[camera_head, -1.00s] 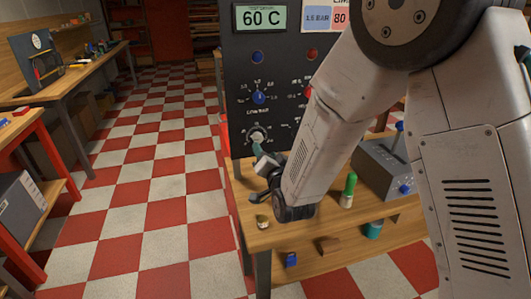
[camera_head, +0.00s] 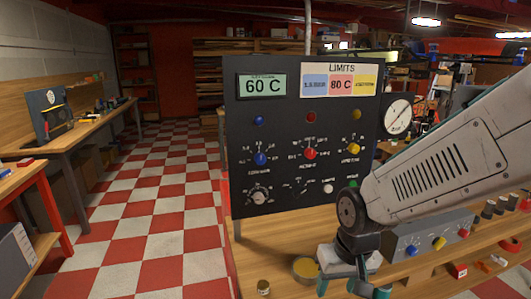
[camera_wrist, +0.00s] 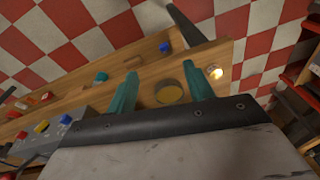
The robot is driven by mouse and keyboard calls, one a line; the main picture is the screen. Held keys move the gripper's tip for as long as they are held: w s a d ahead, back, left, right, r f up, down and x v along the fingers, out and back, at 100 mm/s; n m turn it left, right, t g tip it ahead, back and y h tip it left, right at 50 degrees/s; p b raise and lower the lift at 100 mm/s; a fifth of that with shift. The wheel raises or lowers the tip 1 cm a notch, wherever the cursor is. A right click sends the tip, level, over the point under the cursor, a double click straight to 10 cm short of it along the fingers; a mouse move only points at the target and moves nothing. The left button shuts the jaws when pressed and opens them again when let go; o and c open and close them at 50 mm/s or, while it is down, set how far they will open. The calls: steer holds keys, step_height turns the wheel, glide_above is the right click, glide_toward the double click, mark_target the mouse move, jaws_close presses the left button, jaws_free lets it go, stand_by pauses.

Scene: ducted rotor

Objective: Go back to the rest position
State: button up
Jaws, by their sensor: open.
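A round yellowish dish (camera_wrist: 169,92) shows between the fingers in that view, on the wooden bench (camera_wrist: 150,75) below. The same dish (camera_head: 305,268) is just left of my gripper in the head view.
A small jar (camera_head: 263,287) stands near the bench's front left corner. A grey box with coloured knobs (camera_head: 425,243) is on the bench at right, close to my arm. A round gauge (camera_head: 398,113) is right of the panel. The checkered floor (camera_head: 165,215) at left is clear.

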steer(key=s+d+r, duration=0.6)
steer(key=s, duration=0.2)
steer(key=s+d+r+m+h, duration=0.1)
steer(key=s+d+r, duration=0.4)
steer(key=s+r, duration=0.2)
steer(key=shift+s+d+r+m, duration=0.15)
steer(key=shift+s+d+m, duration=0.2)
steer(key=shift+s, duration=0.1)
steer(key=shift+c, duration=0.3)
